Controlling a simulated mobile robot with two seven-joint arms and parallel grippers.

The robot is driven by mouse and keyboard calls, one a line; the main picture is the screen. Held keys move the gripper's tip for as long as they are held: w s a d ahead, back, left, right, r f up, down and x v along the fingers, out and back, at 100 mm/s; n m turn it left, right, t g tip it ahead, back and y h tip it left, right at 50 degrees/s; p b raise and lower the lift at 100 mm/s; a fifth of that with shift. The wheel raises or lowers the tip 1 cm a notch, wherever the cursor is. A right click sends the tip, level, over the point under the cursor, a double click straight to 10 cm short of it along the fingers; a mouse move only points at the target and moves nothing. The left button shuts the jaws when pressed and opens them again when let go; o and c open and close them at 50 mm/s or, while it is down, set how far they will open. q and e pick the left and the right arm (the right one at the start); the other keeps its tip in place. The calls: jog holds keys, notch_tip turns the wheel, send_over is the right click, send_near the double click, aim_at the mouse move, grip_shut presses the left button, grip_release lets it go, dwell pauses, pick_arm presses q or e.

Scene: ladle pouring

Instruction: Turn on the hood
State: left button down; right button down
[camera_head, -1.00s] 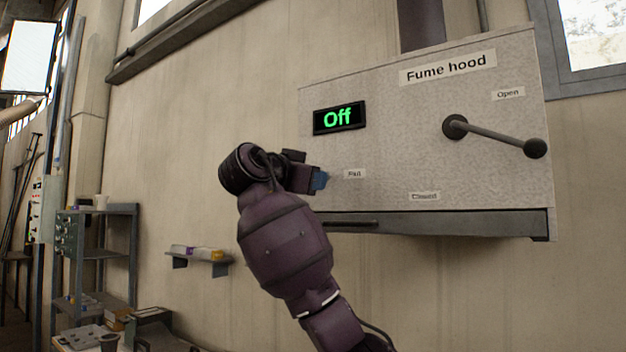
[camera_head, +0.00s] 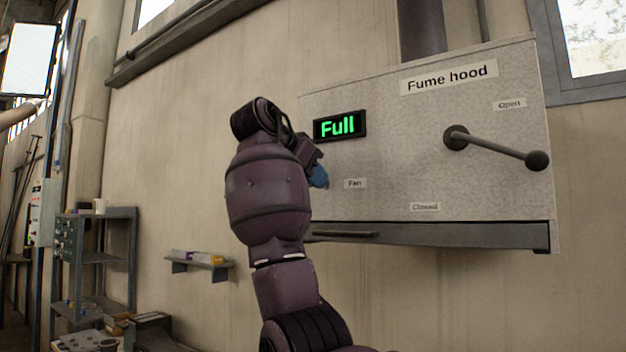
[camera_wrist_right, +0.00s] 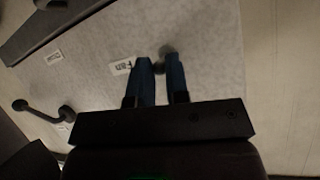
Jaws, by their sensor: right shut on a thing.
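The grey fume hood (camera_head: 430,120) is on the wall at the right of the head view. Its display (camera_head: 340,125) reads "Full" in green. My right gripper (camera_head: 319,177) is at the hood's front, below the display and left of the "Fan" label (camera_head: 355,184). In the right wrist view, the blue fingers of my right gripper (camera_wrist_right: 161,65) are shut on a small dark fan knob (camera_wrist_right: 167,49) beside the "Fan" label. My arm and fingers hide the knob in the head view. My left gripper is out of view.
A dark lever with a ball end (camera_head: 495,146) sticks out of the hood between the "Open" and "Closed" labels. A wall shelf with small boxes (camera_head: 198,262) and a rack (camera_head: 100,260) are at the lower left. Bare wall lies left of the hood.

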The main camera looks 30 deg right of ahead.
jog(key=shift+d+r+g+y, duration=0.1)
jog(key=shift+r+g+y, duration=0.3)
jog(key=shift+y, duration=0.5)
jog(key=shift+r, duration=0.1)
jog(key=c, duration=1.1)
grip_release()
jog(key=v, duration=1)
jog(key=shift+a+r, duration=0.25)
jog(key=shift+r, duration=0.05)
